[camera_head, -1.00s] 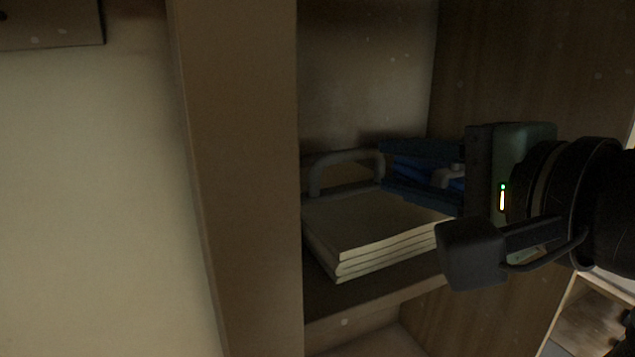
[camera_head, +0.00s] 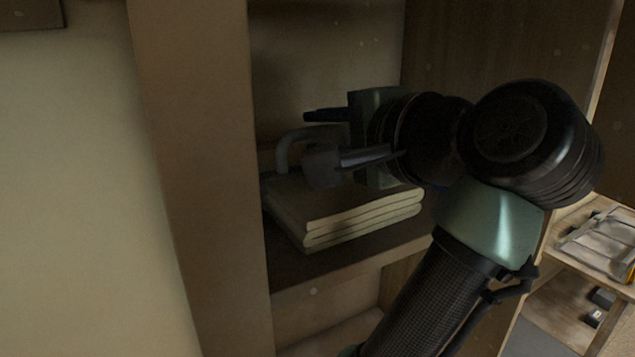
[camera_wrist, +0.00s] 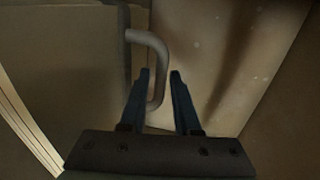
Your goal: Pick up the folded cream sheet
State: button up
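The folded cream sheet (camera_head: 345,218) lies flat on a shelf in the cabinet, its stacked folds facing the front. My arm covers part of its top in the head view. In the wrist view the sheet (camera_wrist: 65,60) fills the left side, with its layered edge at far left. My gripper (camera_wrist: 159,74) is open and empty, both fingers apart. It is above the back part of the sheet, near a grey bent handle (camera_wrist: 158,55). The handle shows between and beyond the fingertips; I cannot tell whether they touch it.
The grey handle (camera_head: 283,150) stands behind the sheet. The cabinet's upright front post (camera_head: 205,170) is close on the left, and a wooden side wall (camera_head: 455,60) on the right. A lower shelf lies below. Another unit with a tray (camera_head: 600,240) stands at far right.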

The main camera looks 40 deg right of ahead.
jog(key=x, duration=0.4)
jog(key=shift+w, duration=0.1)
grip_shut()
jog(key=shift+r, duration=0.15)
dwell(1.1)
